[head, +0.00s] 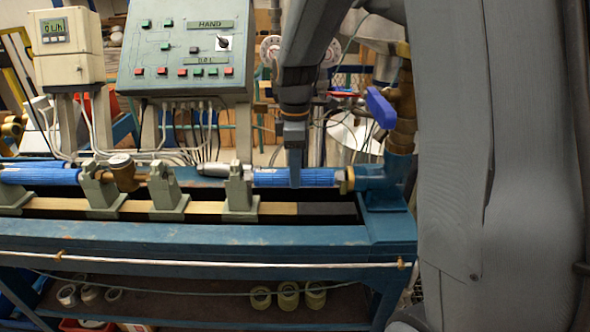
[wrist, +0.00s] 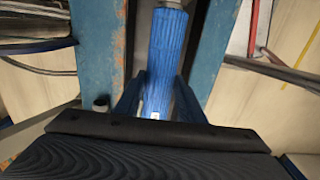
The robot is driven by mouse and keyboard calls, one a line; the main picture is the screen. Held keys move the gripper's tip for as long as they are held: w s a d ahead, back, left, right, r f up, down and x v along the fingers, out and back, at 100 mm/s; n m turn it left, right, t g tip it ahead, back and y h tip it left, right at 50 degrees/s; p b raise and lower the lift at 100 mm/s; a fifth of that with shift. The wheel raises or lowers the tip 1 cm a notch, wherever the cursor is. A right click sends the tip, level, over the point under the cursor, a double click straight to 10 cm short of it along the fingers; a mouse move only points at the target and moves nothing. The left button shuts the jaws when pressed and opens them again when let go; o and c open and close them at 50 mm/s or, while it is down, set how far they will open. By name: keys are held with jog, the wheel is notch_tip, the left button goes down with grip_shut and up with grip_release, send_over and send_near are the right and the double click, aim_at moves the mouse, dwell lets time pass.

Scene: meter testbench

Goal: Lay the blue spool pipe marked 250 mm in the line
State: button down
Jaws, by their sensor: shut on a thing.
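A blue ribbed spool pipe (head: 325,177) lies level along the bench line in the head view, between a grey support on its left and a brass fitting on its right. A small pale label shows on it, too small to read. My gripper (head: 294,182) reaches down from above and is shut on this pipe near its middle. In the wrist view the pipe (wrist: 167,55) runs up the picture from between the two fingers of my gripper (wrist: 158,112). Whether the pipe's ends touch their neighbours is hard to tell.
Another blue pipe (head: 40,176) and a brass meter (head: 123,172) lie farther left, with grey supports (head: 238,190) along the line. A brass fitting (head: 345,180) and blue-handled valve (head: 382,108) stand at right. A control panel (head: 187,48) rises behind. The blue bench rail (head: 200,240) runs in front.

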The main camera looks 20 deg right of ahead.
jog(key=c, duration=1.1)
grip_release()
jog(key=shift+r+p, duration=3.9)
jog(key=shift+r, duration=0.6)
jog(key=shift+f, duration=0.1)
jog(key=shift+s+f, duration=0.2)
jog(key=shift+s, duration=0.1)
jog(key=s+f+m+b, duration=0.2)
jog(key=s+f+m, duration=0.1)
jog(key=s+m, duration=0.1)
jog(key=s+f+m+t+b, duration=0.1)
jog(key=s+f+m+b, duration=0.1)
jog(key=s+f+m, duration=0.2)
jog(key=s+f+m+b, duration=0.2)
jog(key=s+f+m, duration=0.1)
jog(key=s+m, duration=0.3)
jog(key=shift+s+a+f, duration=0.1)
jog(key=shift+s+f, duration=0.05)
jog(key=shift+s, duration=0.55)
jog(key=shift+s+a+f, duration=0.1)
jog(key=shift+s, duration=0.55)
